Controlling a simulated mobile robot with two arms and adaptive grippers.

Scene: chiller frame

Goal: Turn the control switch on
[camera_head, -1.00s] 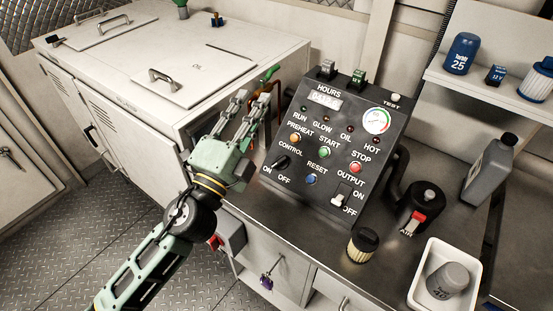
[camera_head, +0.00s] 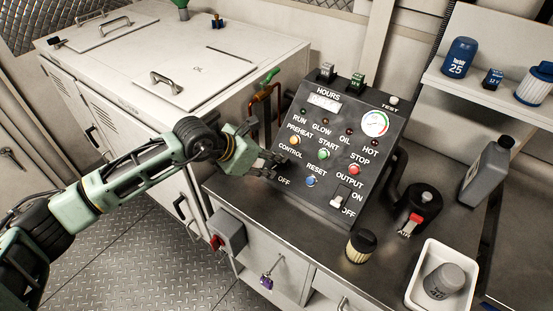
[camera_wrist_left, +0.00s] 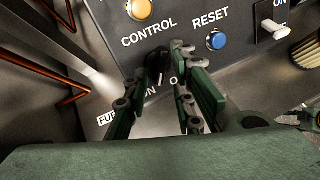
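The black control panel (camera_head: 325,190) stands on the bench. Its control switch (camera_wrist_left: 163,64) is a dark knob below the CONTROL label, with ON and OFF lettering under it. In the head view my left gripper hides the knob. My left gripper (camera_head: 273,165) is at the panel's lower left. In the left wrist view its green fingers (camera_wrist_left: 170,75) are apart, one on each side of the knob, with bare panel showing between them. I cannot tell whether they touch it, and the knob's exact angle is partly hidden.
The blue reset button (camera_head: 310,180) and white output switch (camera_head: 338,200) are close right of the knob. Orange pipes (camera_head: 262,100) run beside the panel's left edge. A filter (camera_head: 361,246), a red-labelled container (camera_head: 420,210) and a white tray (camera_head: 416,290) stand at the right.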

